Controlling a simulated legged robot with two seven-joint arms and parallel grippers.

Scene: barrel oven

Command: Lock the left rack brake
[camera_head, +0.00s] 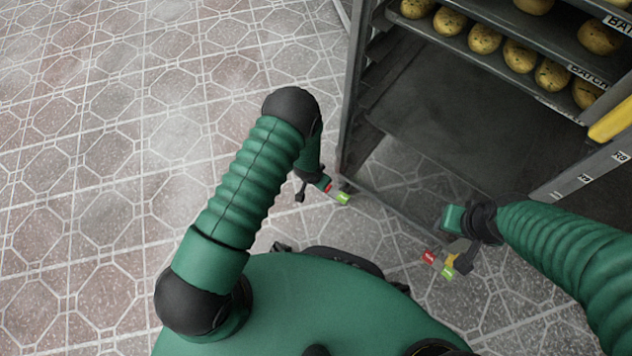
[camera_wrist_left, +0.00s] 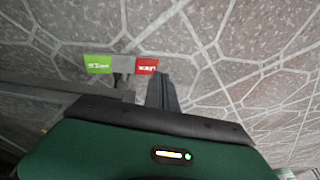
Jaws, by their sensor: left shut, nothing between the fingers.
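The left rack brake shows in the head view as a small pedal with a red label (camera_head: 327,184) and a green label (camera_head: 344,198), low at the rack's near left corner. In the left wrist view its grey middle (camera_wrist_left: 122,68) sits between the green label (camera_wrist_left: 98,64) and the red label (camera_wrist_left: 147,66). My left gripper (camera_wrist_left: 160,82) is shut and empty, its tips beside the red end; contact cannot be told. It also shows in the head view (camera_head: 300,192). My right gripper (camera_head: 466,262) is beside the right brake (camera_head: 429,257); its jaw state is unclear.
The metal rack (camera_head: 354,90) stands at the right, with trays of round, speckled, yellowish-brown pieces (camera_head: 484,39) on its upper shelves. A yellow bar (camera_head: 612,122) is on its right side. The tiled floor (camera_head: 110,130) on the left is clear.

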